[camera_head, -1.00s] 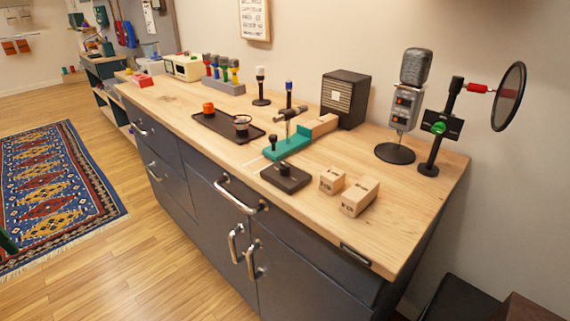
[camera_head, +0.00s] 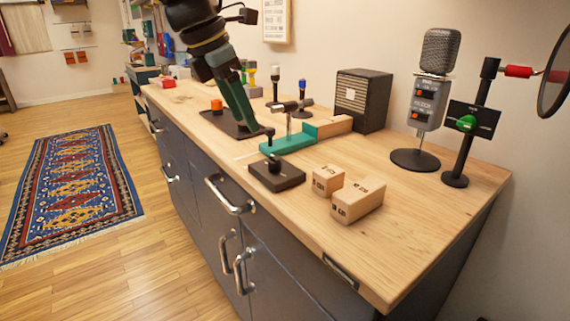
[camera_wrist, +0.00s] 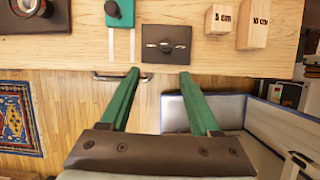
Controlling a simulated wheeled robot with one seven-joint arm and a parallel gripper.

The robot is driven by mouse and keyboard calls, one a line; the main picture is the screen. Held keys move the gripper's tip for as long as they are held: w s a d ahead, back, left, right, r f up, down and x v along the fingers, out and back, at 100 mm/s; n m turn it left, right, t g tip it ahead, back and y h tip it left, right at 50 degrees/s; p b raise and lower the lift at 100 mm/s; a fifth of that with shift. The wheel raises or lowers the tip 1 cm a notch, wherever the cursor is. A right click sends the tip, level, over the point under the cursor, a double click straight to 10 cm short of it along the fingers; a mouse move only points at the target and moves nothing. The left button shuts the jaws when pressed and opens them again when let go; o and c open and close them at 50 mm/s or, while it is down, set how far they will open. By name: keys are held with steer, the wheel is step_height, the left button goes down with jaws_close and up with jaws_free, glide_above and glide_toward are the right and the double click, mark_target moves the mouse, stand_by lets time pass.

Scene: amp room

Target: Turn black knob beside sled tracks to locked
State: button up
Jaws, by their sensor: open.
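The black knob (camera_head: 274,164) stands on a dark square plate (camera_head: 282,180) near the front edge of the bench. In the wrist view the plate (camera_wrist: 153,55) lies flat, with the knob (camera_wrist: 165,46) at its middle and pale marks around it. The teal sled (camera_head: 286,143) is beside the plate; the wrist view shows its end (camera_wrist: 120,12) and two pale tracks (camera_wrist: 132,45). My gripper (camera_wrist: 160,74) is open and empty, its green fingers apart and short of the plate. In the head view the gripper hangs above the bench, behind and left of the knob.
Two wooden blocks (camera_head: 358,201) sit right of the plate. A dark tray (camera_head: 215,122) lies beyond the sled. A microphone (camera_head: 436,95) and a pop-filter stand (camera_head: 470,122) stand at the right. Drawer handles (camera_head: 228,198) stick out in front. Bare bench top lies at the right front.

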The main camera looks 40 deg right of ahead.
mark_target(273, 157)
steer(key=shift+n, duration=0.3)
steer(key=x, duration=0.3)
steer(key=s+d+x, duration=0.1)
steer(key=x, duration=0.7)
steer(key=shift+s+d+r, duration=0.15)
steer(key=shift+s+r, duration=0.05)
steer(key=shift+r, duration=0.1)
steer(key=shift+c, duration=0.2)
jaws_close()
